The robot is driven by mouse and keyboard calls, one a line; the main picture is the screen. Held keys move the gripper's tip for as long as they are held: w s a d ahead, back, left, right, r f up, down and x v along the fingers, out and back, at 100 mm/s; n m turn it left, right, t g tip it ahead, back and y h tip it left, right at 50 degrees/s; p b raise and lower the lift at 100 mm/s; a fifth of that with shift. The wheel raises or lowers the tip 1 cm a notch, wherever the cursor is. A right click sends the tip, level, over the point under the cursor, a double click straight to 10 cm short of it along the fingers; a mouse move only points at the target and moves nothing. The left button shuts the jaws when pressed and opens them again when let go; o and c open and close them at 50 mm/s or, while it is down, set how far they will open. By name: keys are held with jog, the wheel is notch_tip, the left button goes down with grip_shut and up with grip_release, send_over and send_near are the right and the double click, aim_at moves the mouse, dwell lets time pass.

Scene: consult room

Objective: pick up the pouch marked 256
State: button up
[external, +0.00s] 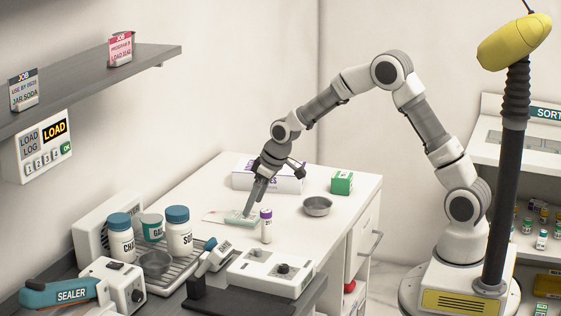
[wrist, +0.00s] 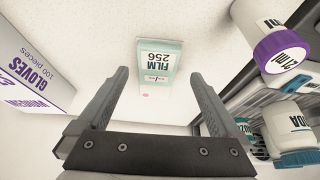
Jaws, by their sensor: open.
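The pouch marked FILM 256 (wrist: 160,57) lies flat on the white counter. It has a pale green printed end and a paler part with a pink dot. In the wrist view it shows upside down, ahead of and between the fingers. My gripper (wrist: 159,78) is open with nothing between its fingers. In the external view my gripper (external: 247,210) points down over the pouch (external: 232,217) and hides part of it. I cannot tell the exact height of the fingertips above it.
A purple-capped vial (external: 266,226) stands close to the pouch's right. A gloves box (external: 268,176), a green box (external: 342,182) and a metal bowl (external: 317,206) are behind. Jars (external: 179,235) stand on a rack at left front. A white device (external: 268,272) is in front.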

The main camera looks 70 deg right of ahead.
aim_at(249, 217)
jog(key=shift+x, duration=2.25)
jog(key=shift+w+d, duration=0.1)
jog(key=shift+d, duration=0.1)
jog(key=c, duration=1.2)
jog(key=shift+r, duration=0.15)
